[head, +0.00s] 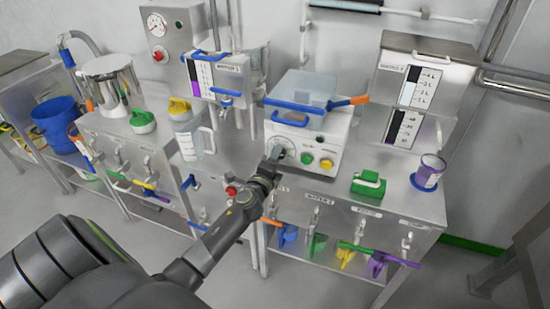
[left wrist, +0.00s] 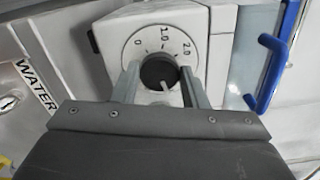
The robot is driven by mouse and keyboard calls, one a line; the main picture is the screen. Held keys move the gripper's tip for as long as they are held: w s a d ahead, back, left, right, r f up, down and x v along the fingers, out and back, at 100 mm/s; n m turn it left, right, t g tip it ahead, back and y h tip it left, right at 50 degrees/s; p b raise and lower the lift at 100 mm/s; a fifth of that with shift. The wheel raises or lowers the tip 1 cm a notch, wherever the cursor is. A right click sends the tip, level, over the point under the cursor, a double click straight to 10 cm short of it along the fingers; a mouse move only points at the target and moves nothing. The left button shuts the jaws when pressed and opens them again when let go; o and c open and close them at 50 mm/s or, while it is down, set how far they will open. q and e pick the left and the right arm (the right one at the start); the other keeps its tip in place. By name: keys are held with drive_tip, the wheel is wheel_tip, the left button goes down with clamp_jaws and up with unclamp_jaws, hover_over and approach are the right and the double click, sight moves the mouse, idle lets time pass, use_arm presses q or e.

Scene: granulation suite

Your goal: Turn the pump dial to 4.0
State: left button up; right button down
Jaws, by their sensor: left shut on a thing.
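The pump is a white box (head: 326,133) on the steel bench in the head view, with a dial plate (head: 288,145) on its front left. The left wrist view shows the round white dial (left wrist: 150,36) marked 0, 1.0 and 2.0; its lower part is hidden. The dial's black knob (left wrist: 158,72) has a pale pointer line toward the bottom, slightly right; the number there is hidden. My left gripper (head: 274,161) is shut on the knob, with one finger on each side (left wrist: 160,82). My right gripper is not in view.
Green and yellow buttons (head: 326,163) are right of the dial. Coloured scoops hang along the bench front.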

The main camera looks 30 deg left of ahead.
use_arm(q)
drive_tip(key=o, duration=1)
drive_tip(key=shift+c, duration=0.2)
drive_tip(key=shift+s, duration=0.1)
drive_tip(key=b+v, duration=0.1)
drive_tip(key=v, duration=1.6)
drive_tip(key=shift+d, duration=0.2)
